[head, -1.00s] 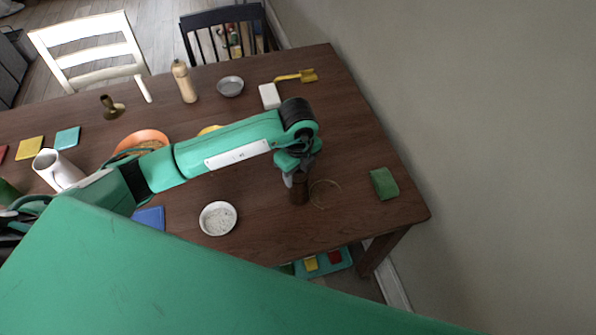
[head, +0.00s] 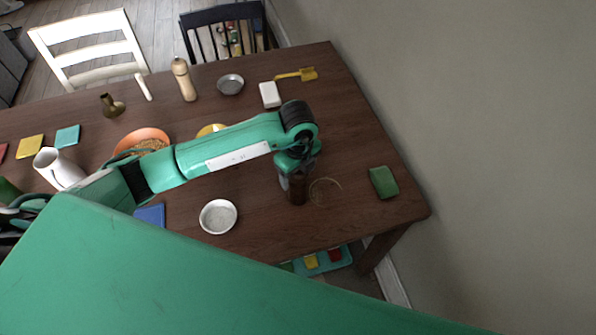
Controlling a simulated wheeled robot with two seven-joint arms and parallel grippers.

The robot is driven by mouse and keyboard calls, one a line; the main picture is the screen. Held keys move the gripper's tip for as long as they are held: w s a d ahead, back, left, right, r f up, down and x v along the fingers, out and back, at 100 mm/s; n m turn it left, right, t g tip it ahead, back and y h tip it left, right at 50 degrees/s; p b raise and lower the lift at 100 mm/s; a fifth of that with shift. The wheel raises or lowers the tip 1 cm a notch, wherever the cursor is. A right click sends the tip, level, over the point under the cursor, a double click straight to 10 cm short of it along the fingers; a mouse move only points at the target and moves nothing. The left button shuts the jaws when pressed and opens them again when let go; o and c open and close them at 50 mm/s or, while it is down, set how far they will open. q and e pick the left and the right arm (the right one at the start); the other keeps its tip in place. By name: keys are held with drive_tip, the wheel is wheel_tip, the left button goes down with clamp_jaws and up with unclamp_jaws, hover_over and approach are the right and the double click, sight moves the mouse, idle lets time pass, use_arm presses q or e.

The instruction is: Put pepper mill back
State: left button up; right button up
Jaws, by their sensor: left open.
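A dark brown mill (head: 298,196), which looks like the pepper mill, stands upright on the wooden table near its right front part. A thin ring outline (head: 326,192) shows on the table just right of it. My left gripper (head: 294,180) points down over the mill, with its jaws open at the mill's upper part. The wrist hides the mill's top, and I cannot tell whether the fingers touch it. A light wooden mill (head: 185,80) stands at the back of the table. My right gripper is not in view.
On the table (head: 255,240) stand a white bowl (head: 218,217), an orange bowl (head: 128,139), a white jug (head: 58,168), a metal bowl (head: 230,84) and a white block (head: 270,95). A green sponge-like block (head: 383,182) lies near the right edge. A wall (head: 480,130) rises at right.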

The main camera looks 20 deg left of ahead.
use_arm(q)
wheel_tip(320, 180, up, 11)
drive_tip(key=b, duration=0.2)
drive_tip(key=shift+b, duration=0.3)
drive_tip(key=shift+r, duration=0.55)
